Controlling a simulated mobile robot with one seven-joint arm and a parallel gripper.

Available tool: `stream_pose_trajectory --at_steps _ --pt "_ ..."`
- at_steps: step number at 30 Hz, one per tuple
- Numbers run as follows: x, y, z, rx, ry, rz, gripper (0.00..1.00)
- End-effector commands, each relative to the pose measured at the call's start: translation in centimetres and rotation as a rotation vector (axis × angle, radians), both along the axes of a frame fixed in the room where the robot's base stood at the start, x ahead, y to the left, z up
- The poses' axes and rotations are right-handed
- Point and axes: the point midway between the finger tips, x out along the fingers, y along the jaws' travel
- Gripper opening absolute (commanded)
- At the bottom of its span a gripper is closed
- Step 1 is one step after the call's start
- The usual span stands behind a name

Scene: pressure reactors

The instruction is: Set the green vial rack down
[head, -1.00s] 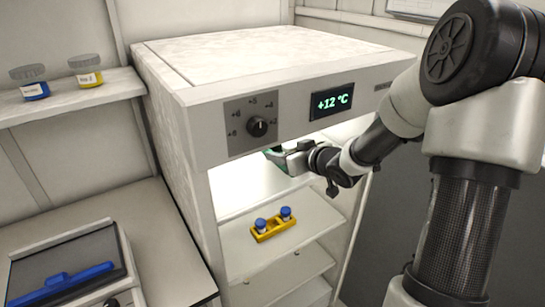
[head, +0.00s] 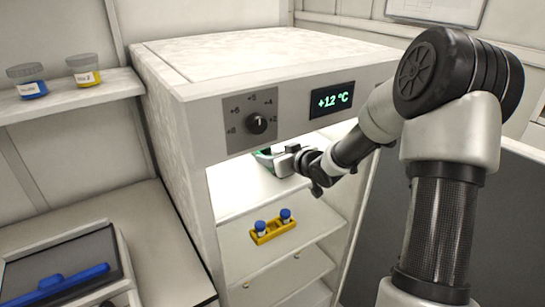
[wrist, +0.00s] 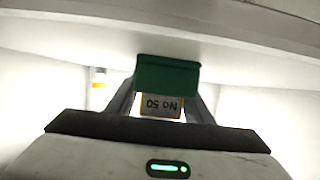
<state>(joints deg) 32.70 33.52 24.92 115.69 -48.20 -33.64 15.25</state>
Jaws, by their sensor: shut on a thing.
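The green vial rack (wrist: 167,75) sits between the two fingers of my gripper (wrist: 166,92) in the wrist view. My gripper is shut on it. A label reading "No 50" hangs upside down in the wrist view, just below the green part. In the head view, my gripper (head: 280,160) reaches into the top of the open cooler (head: 205,190), under its control panel. Only a small green piece of the rack (head: 262,155) shows there. Whether the rack touches a shelf is hidden.
A yellow rack (head: 268,237) with two blue-capped vials stands on a lower shelf (head: 300,222) of the cooler. The upper shelf (head: 235,195) looks clear at its front. A small yellow-marked item (wrist: 98,78) shows at left in the wrist view. The cooler's display reads +12 °C.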

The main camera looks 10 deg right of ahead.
Motion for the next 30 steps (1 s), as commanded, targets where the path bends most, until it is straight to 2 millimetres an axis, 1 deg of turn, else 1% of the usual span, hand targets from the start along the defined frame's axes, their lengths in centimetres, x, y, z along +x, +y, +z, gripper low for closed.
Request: stream_pose_trajectory --at_steps 1,3,4,11,14,15,17,20,24,30 --pt "0.0 0.0 -0.1 0.0 0.0 0.0 0.52" --pt "0.0 0.0 -0.1 0.0 0.0 0.0 0.64" --pt "0.0 0.0 -0.1 0.0 0.0 0.0 0.65" --pt "0.0 0.0 -0.1 0.0 0.0 0.0 0.65" --pt "0.0 0.0 0.4 0.0 0.0 0.0 0.65" --pt "-0.3 -0.2 0.4 -0.001 0.0 -0.001 0.65" --pt "-0.9 -0.4 0.7 -0.001 0.0 -0.001 0.65" --pt "-2.4 -1.1 1.5 -0.001 0.0 -0.003 0.65" --pt "-5.2 -2.3 2.8 -0.001 0.0 -0.003 0.65" --pt "-8.4 -3.6 4.2 -0.002 0.001 -0.003 0.65"
